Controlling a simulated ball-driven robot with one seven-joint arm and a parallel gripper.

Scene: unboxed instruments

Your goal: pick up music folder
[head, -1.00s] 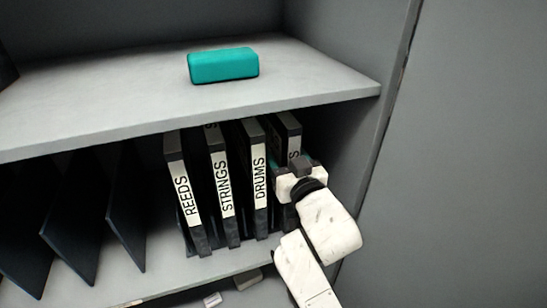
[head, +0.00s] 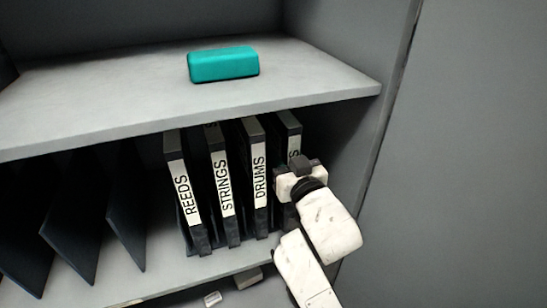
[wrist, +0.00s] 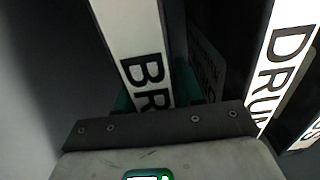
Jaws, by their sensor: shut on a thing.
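The rightmost music folder (head: 289,128) stands upright on the lower shelf. Only the S end of its label shows in the head view; in the wrist view the folder's spine (wrist: 130,40) reads "BR", the rest hidden by my gripper. My gripper (head: 297,166) is at its front and shut on it, with a greenish finger on each side in the wrist view (wrist: 152,95). The DRUMS folder (head: 259,180) stands just left, apart from my gripper, followed by STRINGS (head: 222,185) and REEDS (head: 182,195).
The upper shelf (head: 120,100) overhangs the folders and carries a teal case (head: 223,65). The cabinet's right wall (head: 352,135) is close beside my gripper. Dark slanted dividers (head: 125,220) stand at the left. Small pale objects (head: 212,298) lie below the lower shelf.

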